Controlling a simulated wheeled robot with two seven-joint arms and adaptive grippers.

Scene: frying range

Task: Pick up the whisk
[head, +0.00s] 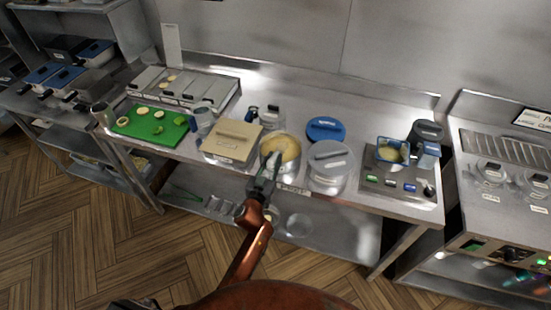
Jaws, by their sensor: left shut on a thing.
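My left gripper (266,177) reaches up from the bottom of the head view to the front edge of the steel table. It is shut on a thin, pale metallic thing, which looks like the whisk (273,159). This lies against the near side of a round pot (292,162) with yellowish contents (285,146). The whisk is small here and partly hidden by the gripper, so I cannot tell whether its end is in the pot or in front of it. My right gripper is not in view.
A beige-lidded box (232,138) stands left of the pot, and a lidded steel pot (329,163) close on its right. A green board (150,132) with cut pieces lies further left. A blue lid (326,128) lies behind. A scale-like unit with a blue basket (380,157) stands right.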

